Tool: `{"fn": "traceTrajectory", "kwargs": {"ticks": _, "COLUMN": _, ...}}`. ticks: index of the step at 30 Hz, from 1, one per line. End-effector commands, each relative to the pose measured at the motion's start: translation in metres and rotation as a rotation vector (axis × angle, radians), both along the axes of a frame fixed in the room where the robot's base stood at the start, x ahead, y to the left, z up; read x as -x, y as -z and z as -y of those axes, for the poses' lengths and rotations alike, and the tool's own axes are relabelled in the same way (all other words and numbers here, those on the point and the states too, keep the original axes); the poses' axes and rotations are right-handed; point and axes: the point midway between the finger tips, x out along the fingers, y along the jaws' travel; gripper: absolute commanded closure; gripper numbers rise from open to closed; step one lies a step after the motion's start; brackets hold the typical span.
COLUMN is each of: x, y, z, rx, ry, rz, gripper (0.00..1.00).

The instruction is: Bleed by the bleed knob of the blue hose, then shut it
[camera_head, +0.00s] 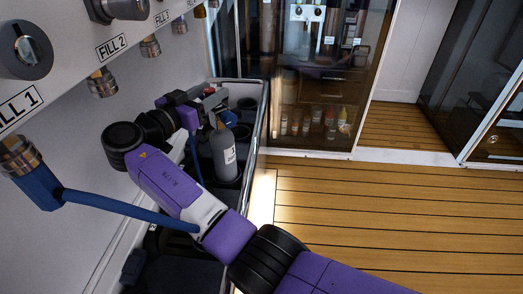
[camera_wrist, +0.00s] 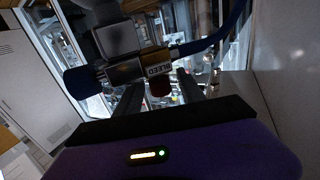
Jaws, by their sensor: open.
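The blue hose (camera_head: 130,210) runs from the blue fitting (camera_head: 38,188) under FILL 1, passes behind my arm, and shows again in the wrist view (camera_wrist: 215,40). There it joins a metal valve block (camera_wrist: 125,71) labelled BLEED. A small dark red bleed knob (camera_wrist: 160,89) sits by that label, and a larger blue knob (camera_wrist: 80,79) is on the block's left end. My gripper (camera_wrist: 162,96) is open, its two dark fingers either side of the red knob; I cannot tell whether they touch it. In the head view my gripper (camera_head: 206,102) is by the bottle rack, hiding the block.
A grey bottle (camera_head: 223,152) stands upright in the rack (camera_head: 263,125), just below my gripper. The white fill panel (camera_head: 85,28) with several outlets is at upper left. A glass-fronted cabinet (camera_head: 315,90) stands behind. The wooden floor (camera_head: 400,215) at right is clear.

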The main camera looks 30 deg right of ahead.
Motion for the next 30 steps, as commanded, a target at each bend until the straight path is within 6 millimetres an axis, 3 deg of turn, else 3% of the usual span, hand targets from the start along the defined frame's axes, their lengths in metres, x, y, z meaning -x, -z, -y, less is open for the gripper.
{"fn": "traceTrajectory", "kwargs": {"ticks": 30, "x": 0.0009, "y": -0.0058, "z": 0.0007, "rx": 0.000, "ry": -0.382, "rz": -0.003, "gripper": 0.53}}
